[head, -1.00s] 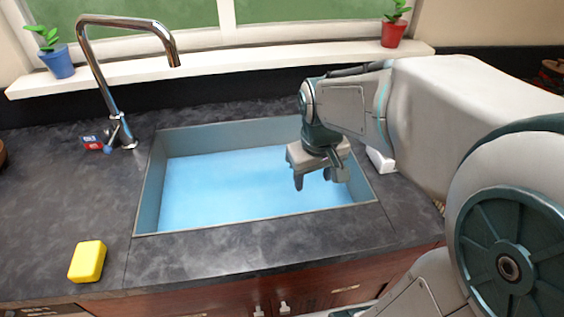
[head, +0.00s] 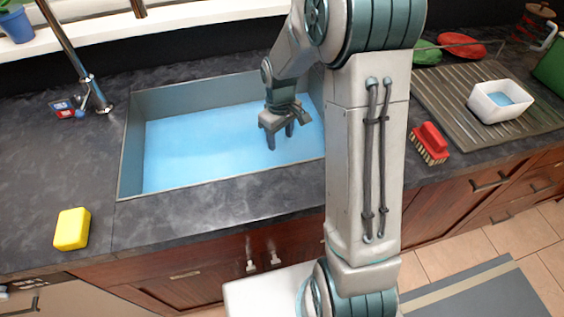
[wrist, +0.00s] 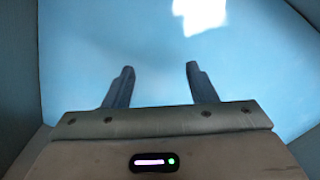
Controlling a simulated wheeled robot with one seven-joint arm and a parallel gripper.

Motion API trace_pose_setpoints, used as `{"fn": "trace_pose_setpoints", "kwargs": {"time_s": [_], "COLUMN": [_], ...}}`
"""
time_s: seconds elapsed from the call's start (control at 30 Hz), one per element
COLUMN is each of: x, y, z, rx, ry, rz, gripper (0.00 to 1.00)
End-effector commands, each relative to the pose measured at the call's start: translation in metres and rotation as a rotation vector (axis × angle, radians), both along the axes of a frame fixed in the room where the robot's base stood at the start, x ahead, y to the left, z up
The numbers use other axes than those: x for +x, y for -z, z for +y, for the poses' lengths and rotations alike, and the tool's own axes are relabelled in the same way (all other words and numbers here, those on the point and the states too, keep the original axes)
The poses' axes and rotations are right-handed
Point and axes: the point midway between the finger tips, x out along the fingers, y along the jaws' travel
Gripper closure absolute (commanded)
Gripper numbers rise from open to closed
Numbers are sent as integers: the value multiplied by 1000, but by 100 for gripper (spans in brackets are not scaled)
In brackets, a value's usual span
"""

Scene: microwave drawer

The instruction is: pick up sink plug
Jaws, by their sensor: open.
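My gripper (head: 279,142) is open and empty, pointing down over the right half of the sink (head: 190,97). The sink holds bright blue water (head: 195,150). In the wrist view my two fingers (wrist: 160,68) stand apart with only blue water (wrist: 250,75) beyond them. I cannot tell whether the fingertips touch the water. No sink plug shows in either view. My arm hides the sink's right end in the head view.
A chrome faucet (head: 72,56) stands behind the sink's left. A yellow sponge (head: 72,228) lies front left. A red brush (head: 430,141), a drying rack (head: 455,95) and a white tub (head: 490,104) are on the right. The sink walls (wrist: 20,70) surround my gripper.

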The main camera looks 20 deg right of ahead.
Motion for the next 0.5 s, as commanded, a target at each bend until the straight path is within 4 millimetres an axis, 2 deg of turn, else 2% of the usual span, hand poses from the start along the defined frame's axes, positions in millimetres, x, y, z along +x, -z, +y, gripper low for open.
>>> {"fn": "trace_pose_setpoints", "kwargs": {"time_s": [0.1, 0.27, 0.5], "x": [0, -2, -8], "y": [14, 23, 58], "z": [0, 0, -2], "rx": [0, -1, -1], "ry": [0, 0, 0], "rz": [0, 1, 2], "gripper": [49, 49, 49]}}
